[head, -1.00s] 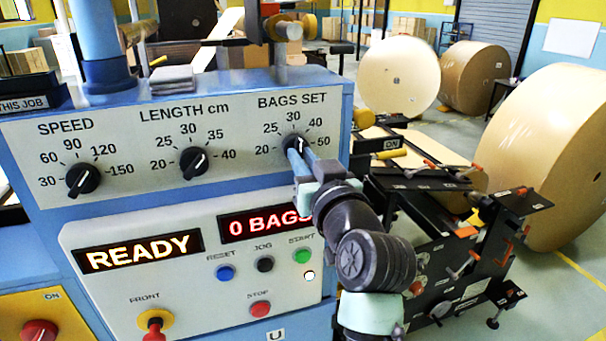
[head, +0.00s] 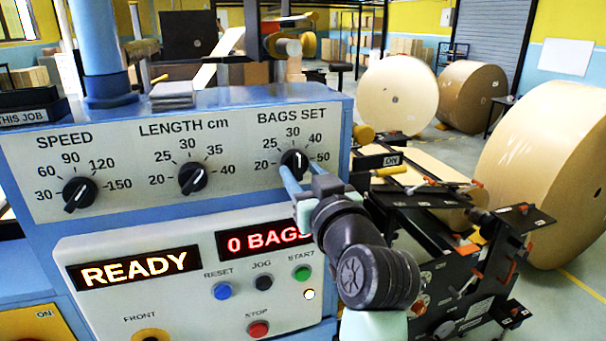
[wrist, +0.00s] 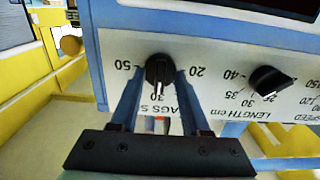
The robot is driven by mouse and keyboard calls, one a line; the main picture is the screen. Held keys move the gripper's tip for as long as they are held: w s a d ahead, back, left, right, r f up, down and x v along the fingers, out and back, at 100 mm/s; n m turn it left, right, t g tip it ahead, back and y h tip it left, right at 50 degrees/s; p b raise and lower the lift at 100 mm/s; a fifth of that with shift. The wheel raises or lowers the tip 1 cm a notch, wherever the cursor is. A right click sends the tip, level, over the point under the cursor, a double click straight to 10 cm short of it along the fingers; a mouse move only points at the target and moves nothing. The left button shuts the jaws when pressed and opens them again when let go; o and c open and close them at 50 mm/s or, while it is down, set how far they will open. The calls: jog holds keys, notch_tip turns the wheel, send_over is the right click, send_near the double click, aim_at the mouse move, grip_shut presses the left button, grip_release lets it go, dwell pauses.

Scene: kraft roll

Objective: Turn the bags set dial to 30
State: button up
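The bags set dial (head: 294,162) is a black knob with a white pointer line, at the upper right of the panel. Its pointer is up at about the 30 mark in the head view. In the wrist view, where the panel appears upside down, the dial (wrist: 160,70) points down towards the 30. My gripper (head: 295,172) is at the dial, with one blue finger on each side. In the wrist view the gripper (wrist: 160,90) is open, its fingers apart from the knob's narrow grip bar. Part of the scale lettering is hidden by the fingers.
The length dial (head: 192,178) and speed dial (head: 79,193) are to the left on the same panel. Below are a READY display (head: 134,268), a bag counter (head: 262,238) and buttons, including green START (head: 302,273). Large paper rolls stand at right.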

jog(key=b+v, duration=0.3)
jog(key=v, duration=1)
jog(key=shift+b, duration=0.3)
